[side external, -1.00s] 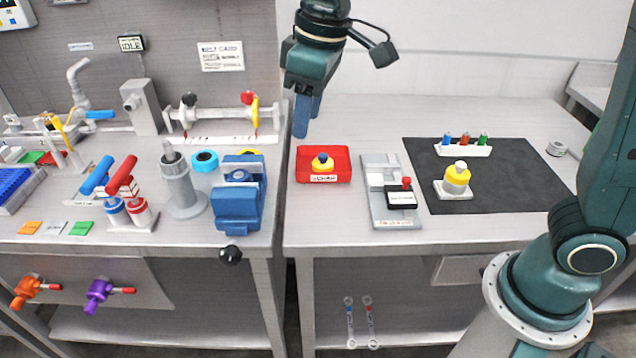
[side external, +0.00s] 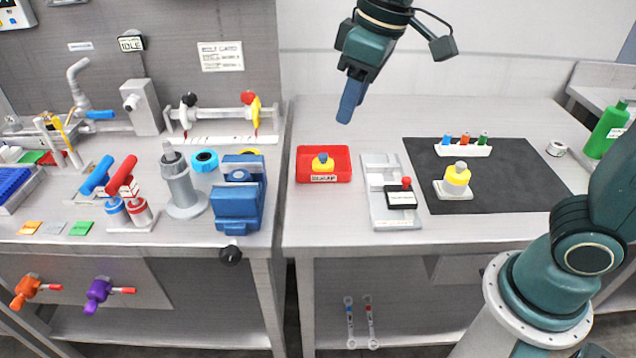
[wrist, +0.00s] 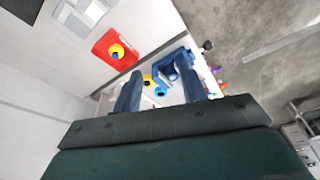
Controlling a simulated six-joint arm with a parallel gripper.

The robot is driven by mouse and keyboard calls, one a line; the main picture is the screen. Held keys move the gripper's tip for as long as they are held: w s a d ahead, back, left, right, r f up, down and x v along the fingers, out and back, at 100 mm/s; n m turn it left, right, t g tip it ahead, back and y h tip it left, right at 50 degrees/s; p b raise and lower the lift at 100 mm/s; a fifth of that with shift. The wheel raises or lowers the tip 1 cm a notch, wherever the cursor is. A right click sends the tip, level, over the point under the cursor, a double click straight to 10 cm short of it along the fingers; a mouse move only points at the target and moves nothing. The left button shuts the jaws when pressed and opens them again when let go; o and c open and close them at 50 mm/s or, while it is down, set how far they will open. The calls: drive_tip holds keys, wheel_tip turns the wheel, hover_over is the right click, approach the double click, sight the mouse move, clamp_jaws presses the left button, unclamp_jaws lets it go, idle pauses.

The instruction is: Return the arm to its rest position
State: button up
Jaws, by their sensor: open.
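My gripper (side external: 350,103) hangs in the air above the back of the right-hand bench, behind and above the red tray (side external: 301,177). Its blue fingers point down and overlap each other in the side view. In the wrist view the two fingers of my gripper (wrist: 163,92) stand apart with nothing held between them. No rest position is marked in either view.
The red tray holds a yellow and blue piece (side external: 323,163). A grey fixture (side external: 380,215), a dark mat (side external: 520,190) with a yellow part (side external: 456,178), and a green bottle (side external: 606,132) share the bench. A blue vise (side external: 237,205) stands left. Space around my gripper is clear.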

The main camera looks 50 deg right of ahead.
drive_tip(key=s+d+f+m+t, duration=0.1)
drive_tip(key=s+d+m, duration=0.1)
drive_tip(key=s+d, duration=0.3)
drive_tip(key=s+d+f+m+t, duration=0.1)
drive_tip(key=s+d, duration=0.4)
drive_tip(key=s, duration=0.6)
drive_tip(key=shift+f+m+t+h, duration=0.4)
drive_tip(key=shift+f+m, duration=0.05)
drive_tip(key=shift+m, duration=0.25)
